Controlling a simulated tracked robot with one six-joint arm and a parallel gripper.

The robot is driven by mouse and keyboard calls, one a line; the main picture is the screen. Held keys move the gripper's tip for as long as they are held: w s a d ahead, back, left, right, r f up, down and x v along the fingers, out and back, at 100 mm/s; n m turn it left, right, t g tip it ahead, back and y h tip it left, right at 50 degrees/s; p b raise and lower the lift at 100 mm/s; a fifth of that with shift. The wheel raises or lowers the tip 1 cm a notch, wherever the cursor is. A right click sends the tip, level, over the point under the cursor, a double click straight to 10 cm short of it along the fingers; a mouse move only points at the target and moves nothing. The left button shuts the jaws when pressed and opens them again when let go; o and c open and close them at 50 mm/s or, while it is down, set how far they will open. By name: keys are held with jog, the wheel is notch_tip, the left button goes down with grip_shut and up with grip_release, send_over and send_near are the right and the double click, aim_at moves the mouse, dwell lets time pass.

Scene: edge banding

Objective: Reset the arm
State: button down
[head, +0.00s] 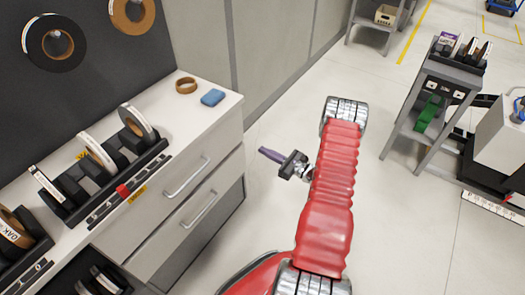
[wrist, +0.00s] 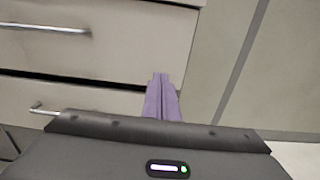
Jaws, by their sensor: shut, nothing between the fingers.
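My gripper (head: 268,154) is at the end of my red-sleeved arm, near the middle of the head view. Its purple fingers point left toward the drawer unit and are shut with nothing between them. In the wrist view the closed purple fingers (wrist: 162,98) stick up past the dark gripper housing, with the drawer fronts behind them. A gap of open floor shows between the gripper and the drawers in the head view.
A drawer unit (head: 190,200) with a white top stands at left, holding banding rolls in racks, a brown ring (head: 186,85) and a blue block (head: 213,97). A grey cart (head: 452,75) stands at right. Pale floor (head: 290,95) is clear around the arm.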

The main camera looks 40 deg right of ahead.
dwell(0.5)
jog(key=s+a+f+n+g+y, duration=0.3)
jog(key=s+a+f+g, duration=0.1)
jog(key=a, duration=0.3)
jog(key=s+a+r+n+g+y, duration=0.3)
jog(key=s+a+r+n+g, duration=0.45)
jog(key=a+r+n, duration=0.2)
jog(key=s+a+r+n+h, duration=0.4)
jog(key=a+r+n, duration=0.1)
jog(key=r, duration=0.6)
jog(key=s+a+r+n+h, duration=0.3)
jog(key=a+r+n, duration=0.3)
jog(key=r, duration=0.5)
jog(key=s+a+r+n+h, duration=0.4)
jog(key=s+a+r+n, duration=0.1)
jog(key=r+n, duration=0.4)
notch_tip(320, 180, up, 2)
jog(key=shift+s+a+r+h, duration=0.1)
jog(key=shift+s+a+h, duration=0.2)
jog(key=shift+s, duration=0.15)
